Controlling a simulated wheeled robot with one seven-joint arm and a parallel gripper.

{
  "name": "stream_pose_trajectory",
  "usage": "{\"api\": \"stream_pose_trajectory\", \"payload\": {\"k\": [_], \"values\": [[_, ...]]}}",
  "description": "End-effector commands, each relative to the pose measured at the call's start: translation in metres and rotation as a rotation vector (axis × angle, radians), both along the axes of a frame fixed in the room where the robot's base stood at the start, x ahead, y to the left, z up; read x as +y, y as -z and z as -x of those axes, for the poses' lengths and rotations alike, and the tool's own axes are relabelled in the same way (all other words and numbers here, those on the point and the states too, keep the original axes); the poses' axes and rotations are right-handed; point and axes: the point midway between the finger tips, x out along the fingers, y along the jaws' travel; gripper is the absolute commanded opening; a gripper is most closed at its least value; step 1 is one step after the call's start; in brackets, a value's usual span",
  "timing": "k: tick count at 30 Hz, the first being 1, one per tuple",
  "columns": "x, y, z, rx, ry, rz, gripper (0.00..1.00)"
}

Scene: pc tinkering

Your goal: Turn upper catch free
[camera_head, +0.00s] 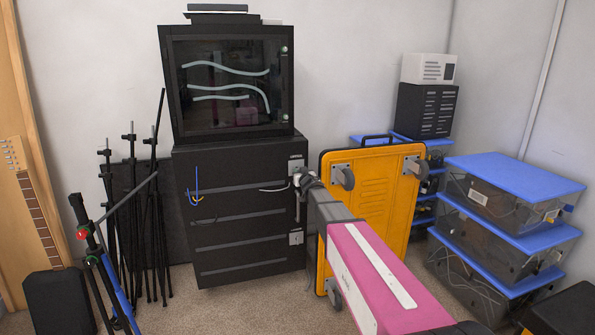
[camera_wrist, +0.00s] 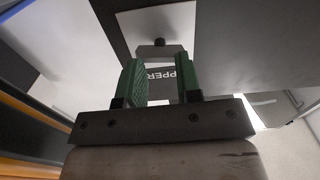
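The upper catch (camera_head: 296,163) is a pale plate at the upper right edge of the black lower cabinet (camera_head: 238,215), partly behind my gripper. In the wrist view, a light block with a dark knob (camera_wrist: 159,42) appears just beyond the fingers, with a dark label reading "PPER" (camera_wrist: 165,72) below it. The label's first part is hidden by the left finger. My gripper (camera_wrist: 160,82) is open, its two green fingers apart with nothing held between them. In the head view it is at the cabinet's right edge, where its fingertips are hard to make out.
A lower catch (camera_head: 296,238) sits further down the cabinet's right edge. A glass-fronted case (camera_head: 230,82) stands on top. A yellow cart (camera_head: 372,215) stands close on the right, beside my arm. Blue-lidded bins (camera_head: 515,185) are far right; black stands (camera_head: 135,210) are left.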

Motion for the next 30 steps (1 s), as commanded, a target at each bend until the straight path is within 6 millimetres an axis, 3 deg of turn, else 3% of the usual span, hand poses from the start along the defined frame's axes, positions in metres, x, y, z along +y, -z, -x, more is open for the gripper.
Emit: {"api": "stream_pose_trajectory", "payload": {"k": [15, 30], "values": [[-0.012, 0.000, 0.053, 0.000, 0.000, -0.001, 0.32], [-0.014, 0.000, 0.061, 0.000, 0.000, -0.001, 0.32]]}}
